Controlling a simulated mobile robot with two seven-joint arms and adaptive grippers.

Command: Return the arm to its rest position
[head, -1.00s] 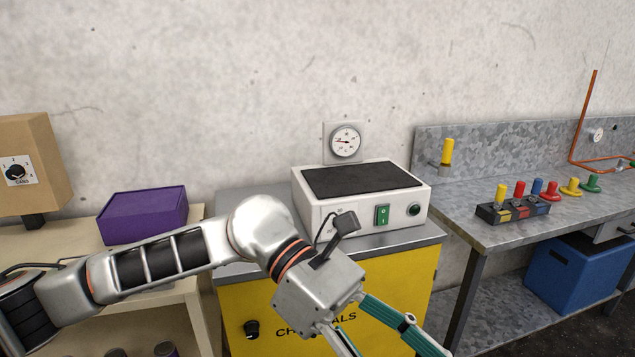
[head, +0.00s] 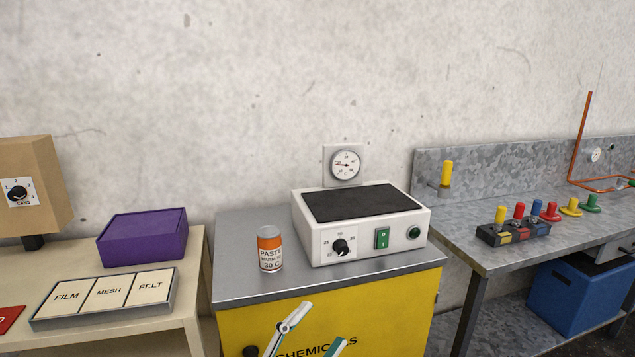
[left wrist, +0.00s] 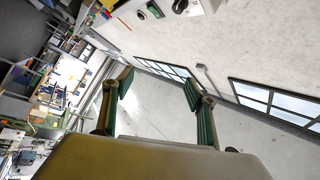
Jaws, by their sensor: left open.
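My left gripper (head: 320,324) shows at the bottom edge of the head view, in front of the yellow chemicals cabinet (head: 388,308). Its two fingers are apart with nothing between them. The rest of the left arm is out of the picture. In the left wrist view the open fingers (left wrist: 158,86) frame only wall, windows and pale floor. My right gripper is in neither view.
On the cabinet stand a paste can (head: 270,250) and a white hotplate (head: 370,240). A left table bears a purple box (head: 143,238) and a labelled tray (head: 166,300). A metal bench (head: 465,228) with coloured knobs stands right.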

